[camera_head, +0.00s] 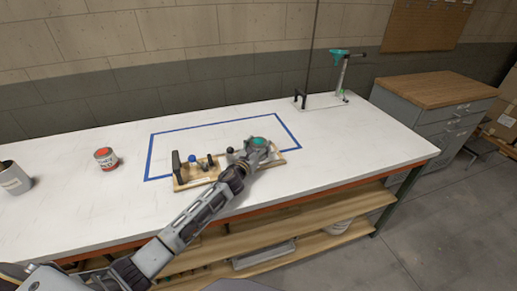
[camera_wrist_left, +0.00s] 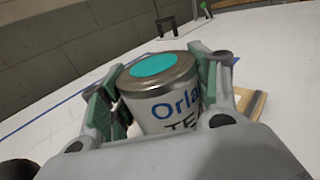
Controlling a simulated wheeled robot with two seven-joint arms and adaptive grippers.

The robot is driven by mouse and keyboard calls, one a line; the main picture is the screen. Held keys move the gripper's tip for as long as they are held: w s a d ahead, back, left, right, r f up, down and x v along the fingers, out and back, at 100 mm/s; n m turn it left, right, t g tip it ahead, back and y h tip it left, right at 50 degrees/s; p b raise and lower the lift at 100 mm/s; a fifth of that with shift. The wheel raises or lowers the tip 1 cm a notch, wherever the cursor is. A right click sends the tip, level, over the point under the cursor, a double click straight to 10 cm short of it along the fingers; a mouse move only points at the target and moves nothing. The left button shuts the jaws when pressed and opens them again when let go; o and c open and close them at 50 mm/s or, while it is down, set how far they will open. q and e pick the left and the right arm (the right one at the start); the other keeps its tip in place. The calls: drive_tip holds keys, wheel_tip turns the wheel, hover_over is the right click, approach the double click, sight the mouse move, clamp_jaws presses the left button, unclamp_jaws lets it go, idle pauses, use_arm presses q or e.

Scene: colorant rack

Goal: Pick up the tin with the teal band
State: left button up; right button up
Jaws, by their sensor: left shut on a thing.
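The tin with the teal band shows in the left wrist view as a white and metal tin (camera_wrist_left: 172,90) with a round teal patch on its lid and dark lettering on its side. In the head view only its teal top (camera_head: 259,141) shows clearly, over the right end of the wooden rack. My left gripper (camera_head: 255,150) is shut on the tin, with its green-padded fingers (camera_wrist_left: 165,92) on both sides of it. The tin's underside is hidden, so I cannot tell whether it touches the rack. My right gripper is not in view.
The wooden rack (camera_head: 196,181) holds several small dark and blue-topped things. A red-banded tin (camera_head: 106,158) and a grey container (camera_head: 14,178) stand to the left. A teal-topped stand (camera_head: 341,75) is at the back right. The table inside the blue tape outline (camera_head: 205,136) is clear behind the rack.

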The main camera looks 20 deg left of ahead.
use_arm(q)
drive_tip(key=shift+r, duration=0.15)
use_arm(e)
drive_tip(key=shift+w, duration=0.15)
use_arm(q)
drive_tip(key=shift+r+p, duration=0.35)
drive_tip(key=shift+r, duration=0.55)
wheel_tip(320, 180, up, 7)
drive_tip(key=shift+f+p, duration=0.1)
drive_tip(key=shift+p, duration=0.85)
drive_tip(key=shift+r, duration=0.55)
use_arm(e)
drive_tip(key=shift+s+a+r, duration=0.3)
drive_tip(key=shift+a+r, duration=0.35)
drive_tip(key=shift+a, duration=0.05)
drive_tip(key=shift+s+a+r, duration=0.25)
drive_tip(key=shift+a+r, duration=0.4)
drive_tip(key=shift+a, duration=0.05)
